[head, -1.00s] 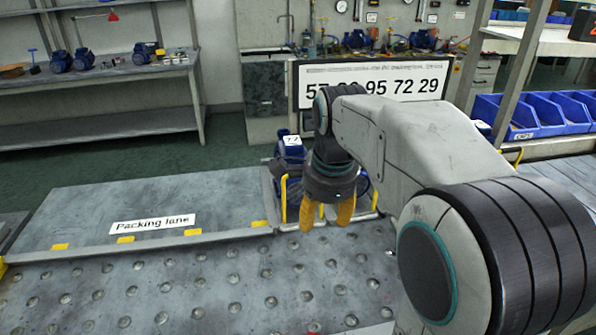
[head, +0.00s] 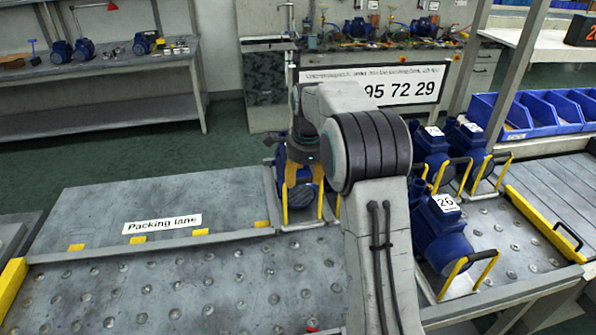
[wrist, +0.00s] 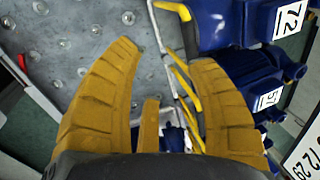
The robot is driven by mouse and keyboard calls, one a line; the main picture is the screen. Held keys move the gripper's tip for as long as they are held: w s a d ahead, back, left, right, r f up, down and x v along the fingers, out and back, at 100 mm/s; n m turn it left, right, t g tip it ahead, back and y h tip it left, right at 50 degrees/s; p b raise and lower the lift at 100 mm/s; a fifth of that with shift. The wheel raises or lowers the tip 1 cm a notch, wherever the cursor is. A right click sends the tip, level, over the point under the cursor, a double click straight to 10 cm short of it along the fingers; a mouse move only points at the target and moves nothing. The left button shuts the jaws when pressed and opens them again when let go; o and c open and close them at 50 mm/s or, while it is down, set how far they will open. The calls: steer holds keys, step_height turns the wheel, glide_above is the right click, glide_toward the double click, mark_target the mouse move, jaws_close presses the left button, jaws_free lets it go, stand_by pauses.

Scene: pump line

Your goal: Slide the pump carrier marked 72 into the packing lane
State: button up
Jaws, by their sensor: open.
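The blue pump carrier marked 72 (wrist: 225,25) is at the top right of the wrist view, with its white label on it. My gripper (wrist: 165,55) is open, its yellow fingers apart and empty, below and left of that pump. A yellow handle bar (wrist: 183,88) shows near the right finger; I cannot tell if they touch. In the head view a blue pump carrier (head: 298,188) stands at the packing lane's (head: 95,215) right end, partly hidden by my gripper, its label not readable. The lane's visible top is bare.
A second blue pump (wrist: 262,98), marked 51 or 57, is beside the first in the wrist view. A carrier marked 26 (head: 440,235) and others stand right of my arm. The studded deck (head: 190,285) before the lane is clear. A numbered sign (head: 400,88) stands behind.

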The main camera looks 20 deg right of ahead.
mark_target(298, 180)
steer(key=w+p, duration=0.2)
steer(key=w, duration=0.1)
steer(key=w+d+p, duration=0.1)
steer(key=w+p, duration=0.2)
steer(key=shift+d+r, duration=0.15)
steer(key=shift+f+b, duration=0.35)
steer(key=shift+f, duration=0.3)
steer(key=f+b, duration=0.2)
steer(key=b, duration=0.1)
steer(key=f+b, duration=0.1)
steer(key=f, duration=0.1)
steer(key=shift+s+f+b, duration=0.1)
steer(key=shift+s+b, duration=0.25)
steer(key=shift+b, duration=0.05)
steer(key=shift+x, duration=1.1)
steer(key=shift+o, duration=0.2)
steer(key=shift+w, duration=0.1)
jaws_close()
